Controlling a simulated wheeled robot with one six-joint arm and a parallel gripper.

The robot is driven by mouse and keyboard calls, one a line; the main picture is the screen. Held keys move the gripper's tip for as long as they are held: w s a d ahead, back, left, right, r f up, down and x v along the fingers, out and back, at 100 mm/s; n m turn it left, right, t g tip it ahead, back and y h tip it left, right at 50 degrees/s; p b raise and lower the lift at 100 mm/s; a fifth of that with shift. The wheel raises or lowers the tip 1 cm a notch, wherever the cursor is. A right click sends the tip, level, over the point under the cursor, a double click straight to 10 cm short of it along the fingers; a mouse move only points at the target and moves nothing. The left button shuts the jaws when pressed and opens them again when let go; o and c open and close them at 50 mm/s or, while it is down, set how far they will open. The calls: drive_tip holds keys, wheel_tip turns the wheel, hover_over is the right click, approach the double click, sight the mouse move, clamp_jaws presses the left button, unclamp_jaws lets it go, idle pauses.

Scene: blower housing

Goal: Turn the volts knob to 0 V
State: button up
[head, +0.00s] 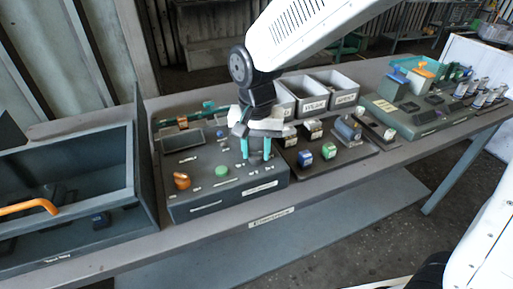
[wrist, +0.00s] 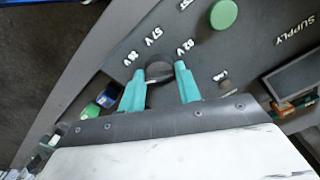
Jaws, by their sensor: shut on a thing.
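My gripper (head: 256,148) has two teal fingers and points down at the right part of the dark supply panel (head: 205,205). In the wrist view the fingers (wrist: 160,78) are shut on a dark round knob (wrist: 160,67), one on each side. Small white volt labels (wrist: 153,37) lie in an arc around the knob and are rotated and hard to read. Which label the knob points to cannot be told. In the head view the fingers and wrist hide the knob.
A green button (head: 222,171) and an orange knob (head: 182,181) sit on the panel, left of my gripper. A board with blue and green blocks (head: 328,151) lies close on the right. Grey bins (head: 344,88) stand behind, and a dark open tray (head: 130,200) is at the left.

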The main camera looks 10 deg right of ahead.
sight(257, 151)
drive_tip(key=n, duration=0.5)
drive_tip(key=shift+n, duration=0.3)
idle(0.4)
drive_tip(key=o, duration=1)
drive_tip(key=shift+c, duration=0.2)
wheel_tip(257, 151, up, 8)
drive_tip(key=shift+f, duration=0.1)
drive_tip(key=shift+n, duration=0.3)
